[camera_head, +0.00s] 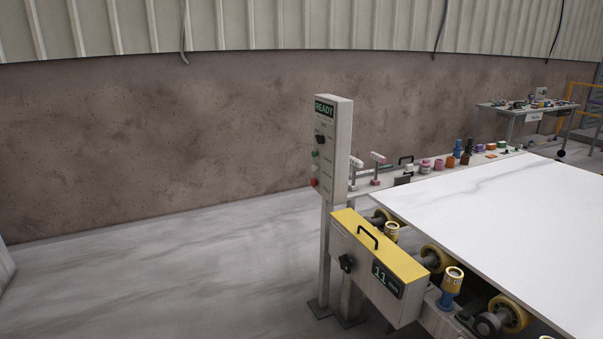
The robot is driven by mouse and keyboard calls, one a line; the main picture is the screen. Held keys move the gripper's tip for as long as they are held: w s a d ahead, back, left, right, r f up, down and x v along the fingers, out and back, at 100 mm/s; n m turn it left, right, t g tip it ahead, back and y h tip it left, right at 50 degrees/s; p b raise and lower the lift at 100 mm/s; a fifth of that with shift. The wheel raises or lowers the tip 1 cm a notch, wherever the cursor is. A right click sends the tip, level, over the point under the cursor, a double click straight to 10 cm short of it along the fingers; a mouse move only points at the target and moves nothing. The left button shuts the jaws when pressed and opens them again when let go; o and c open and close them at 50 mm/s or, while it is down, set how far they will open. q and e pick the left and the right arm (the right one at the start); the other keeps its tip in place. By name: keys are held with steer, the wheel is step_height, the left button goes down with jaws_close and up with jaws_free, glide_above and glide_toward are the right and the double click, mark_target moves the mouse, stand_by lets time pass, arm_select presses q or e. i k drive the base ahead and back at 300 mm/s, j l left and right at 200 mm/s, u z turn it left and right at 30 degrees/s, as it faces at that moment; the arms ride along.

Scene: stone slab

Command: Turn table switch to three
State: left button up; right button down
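A tall grey control panel (333,190) stands on a post left of the slab table. It has a READY display (324,109), a black rotary switch (320,139), and green and red buttons below. A lower box with a yellow top (385,245) is fixed at the table's corner. It carries a black rotary knob (346,263) and a display reading 11 mm (387,281). Which position either switch points to is too small to tell. Neither of my grippers is in view.
A white stone slab (510,210) lies on yellow rollers (437,257) at the right. Several small coloured items line the table's far edge. A side table (525,108) with tools stands at the back right. The floor (170,285) at the left is clear.

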mark_target(322, 139)
steer(key=i+j+z, duration=0.2)
steer(key=i, duration=0.55)
steer(key=i+j+z, duration=0.1)
steer(key=i+j, duration=1.05)
steer(key=j, duration=0.2)
steer(key=i+j+z, duration=0.15)
steer(key=i+j, duration=0.4)
steer(key=j, duration=0.1)
